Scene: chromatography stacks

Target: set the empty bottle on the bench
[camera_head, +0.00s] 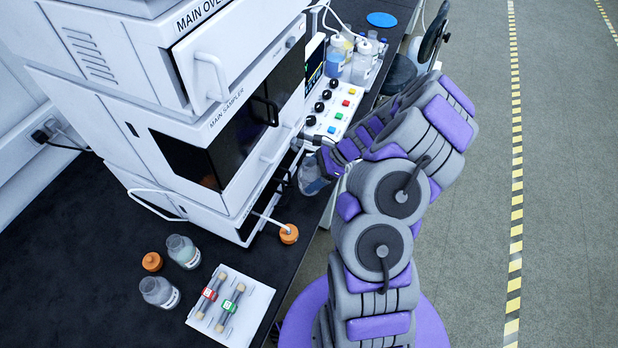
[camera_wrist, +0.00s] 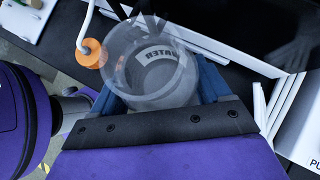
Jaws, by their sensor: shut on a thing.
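A clear, empty-looking bottle (camera_head: 310,178) is held in my gripper (camera_head: 325,163), beside the front of the white instrument stack and near the bench edge. In the wrist view the bottle (camera_wrist: 150,75) is between the blue fingers of my gripper (camera_wrist: 158,88); a label ending in "TER" shows on it. The gripper is shut on the bottle. The black bench (camera_head: 80,240) runs along the stack. Whether the bottle's base touches the bench is hard to tell.
An orange cap on a white tube (camera_head: 289,234) hangs at the stack's front. Two bottles (camera_head: 183,252) (camera_head: 159,292), a loose orange cap (camera_head: 152,261) and a white tray (camera_head: 255,305) with columns stand at lower left. A button panel (camera_head: 335,115) and several bottles are farther back.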

